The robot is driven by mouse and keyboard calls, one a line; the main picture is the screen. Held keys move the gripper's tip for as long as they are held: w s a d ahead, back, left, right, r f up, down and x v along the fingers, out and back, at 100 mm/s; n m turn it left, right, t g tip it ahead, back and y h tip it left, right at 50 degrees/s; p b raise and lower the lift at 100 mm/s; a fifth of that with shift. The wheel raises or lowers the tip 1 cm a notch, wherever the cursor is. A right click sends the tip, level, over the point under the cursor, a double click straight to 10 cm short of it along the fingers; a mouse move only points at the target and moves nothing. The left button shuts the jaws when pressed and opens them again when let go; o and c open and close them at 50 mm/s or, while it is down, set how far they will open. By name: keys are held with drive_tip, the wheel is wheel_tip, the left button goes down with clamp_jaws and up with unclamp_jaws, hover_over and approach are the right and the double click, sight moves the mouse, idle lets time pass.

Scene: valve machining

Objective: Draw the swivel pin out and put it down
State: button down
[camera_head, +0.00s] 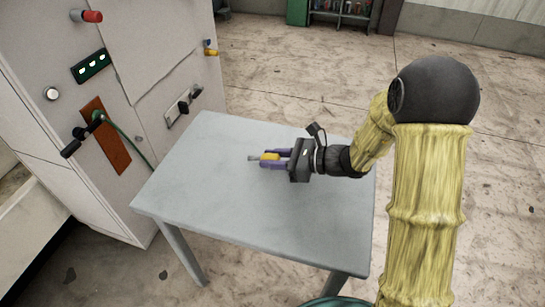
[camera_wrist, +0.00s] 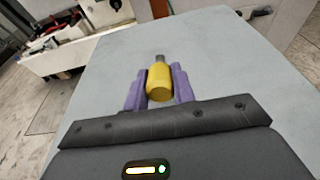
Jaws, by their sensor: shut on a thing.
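The swivel pin (camera_wrist: 159,80) has a yellow body and a short grey metal tip. It lies between the purple fingers of my gripper (camera_wrist: 160,86), which are shut on it. In the head view the pin (camera_head: 268,157) points left, with its grey tip ahead of the fingers. My gripper (camera_head: 277,160) is over the middle of the grey table (camera_head: 220,205). I cannot tell whether the pin touches the tabletop. The fingers hide part of the pin's sides.
A pale machine cabinet (camera_head: 150,50) stands left of the table. It carries a brown plate (camera_head: 106,138), a black handle (camera_head: 72,148), a green cable and a red knob (camera_head: 92,16). The tabletop around the pin is bare.

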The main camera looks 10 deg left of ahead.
drive_tip(key=shift+w+f+b, duration=0.1)
drive_tip(key=shift+f+b, duration=0.45)
drive_tip(key=shift+f, duration=0.4)
drive_tip(key=shift+f, duration=0.4)
idle(0.4)
drive_tip(key=c, duration=1.1)
unclamp_jaws()
drive_tip(key=shift+d, duration=0.1)
drive_tip(key=p+v, duration=0.3)
drive_tip(key=v, duration=1.3)
drive_tip(key=shift+d+r+p, duration=0.2)
drive_tip(key=shift+d+p, duration=0.1)
drive_tip(key=shift+d, duration=0.35)
